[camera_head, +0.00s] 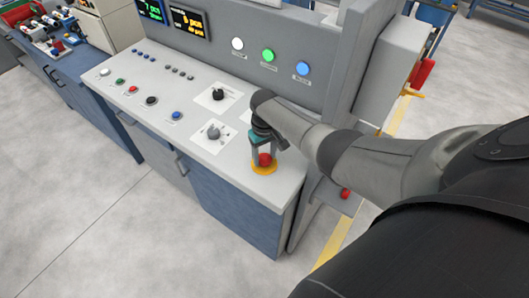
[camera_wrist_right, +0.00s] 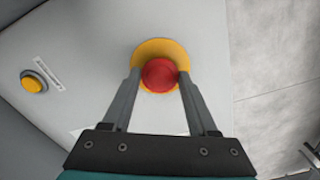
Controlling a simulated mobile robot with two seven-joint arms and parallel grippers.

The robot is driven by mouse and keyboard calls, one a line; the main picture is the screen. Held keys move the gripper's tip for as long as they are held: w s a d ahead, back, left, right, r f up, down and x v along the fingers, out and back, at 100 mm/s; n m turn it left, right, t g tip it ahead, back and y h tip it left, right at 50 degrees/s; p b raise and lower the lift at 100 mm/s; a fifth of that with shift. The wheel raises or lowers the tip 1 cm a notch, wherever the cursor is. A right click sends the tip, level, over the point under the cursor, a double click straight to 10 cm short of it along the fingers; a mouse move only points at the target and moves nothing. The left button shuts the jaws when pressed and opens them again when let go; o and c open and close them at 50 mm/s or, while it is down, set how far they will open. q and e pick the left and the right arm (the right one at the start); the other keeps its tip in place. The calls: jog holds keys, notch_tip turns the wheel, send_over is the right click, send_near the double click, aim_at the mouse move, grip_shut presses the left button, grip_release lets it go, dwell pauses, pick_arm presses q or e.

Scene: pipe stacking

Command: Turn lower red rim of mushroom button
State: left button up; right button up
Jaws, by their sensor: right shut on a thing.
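The red mushroom button (camera_head: 265,159) sits on a yellow round base (camera_head: 264,169) at the right front corner of the console top. In the right wrist view the red cap (camera_wrist_right: 159,74) lies between my fingertips, with the yellow base (camera_wrist_right: 150,50) behind it. My right gripper (camera_head: 264,155) reaches down from above and is shut on the red button, one finger on each side. The lower rim is partly hidden by the fingers. My left gripper is not in view.
The grey console (camera_head: 130,75) carries a black knob (camera_head: 218,94), a grey dial (camera_head: 213,132) and several small buttons. Lit white, green and blue buttons sit on its upright panel. A yellow button (camera_wrist_right: 33,82) shows in the wrist view. Floor (camera_head: 90,220) is clear in front.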

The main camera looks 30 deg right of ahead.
jog(key=shift+f, duration=0.1)
jog(key=o, duration=1.4)
jog(key=shift+r+p, duration=0.3)
jog(key=shift+r, duration=0.4)
jog(key=shift+r+p, duration=1.25)
jog(key=shift+r, duration=5.7)
